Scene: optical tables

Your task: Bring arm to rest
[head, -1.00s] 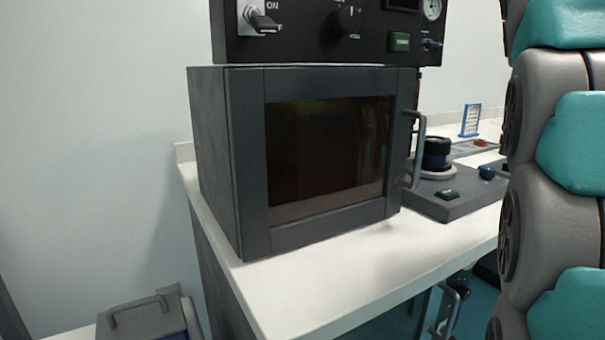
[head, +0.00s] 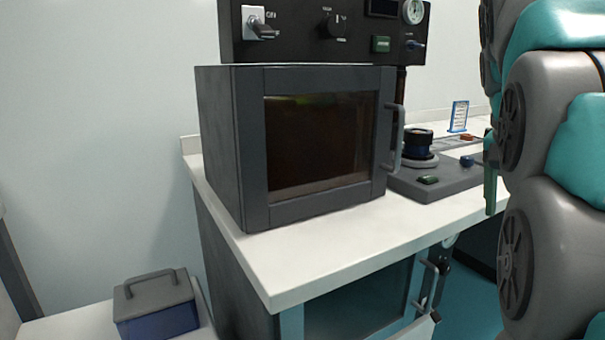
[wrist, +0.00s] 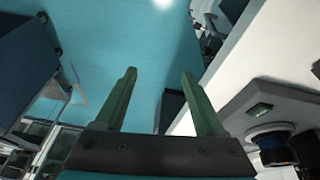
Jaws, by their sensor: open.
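My gripper (wrist: 158,74) shows in the wrist view with its two green fingers spread apart and nothing between them. It hangs over the teal floor (wrist: 120,45), beside the white bench (wrist: 235,80). In the head view my grey and teal arm fills the right edge. A green finger (head: 490,188) shows there beside the arm, near the bench's right part. The rest of the gripper is hidden behind the arm.
A dark chamber with a closed glass door (head: 318,145) stands on the bench (head: 290,265), under a black control panel (head: 330,30). A dark base unit (head: 440,182) carries a round black device (head: 418,143). A blue box with grey lid (head: 155,305) sits lower left.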

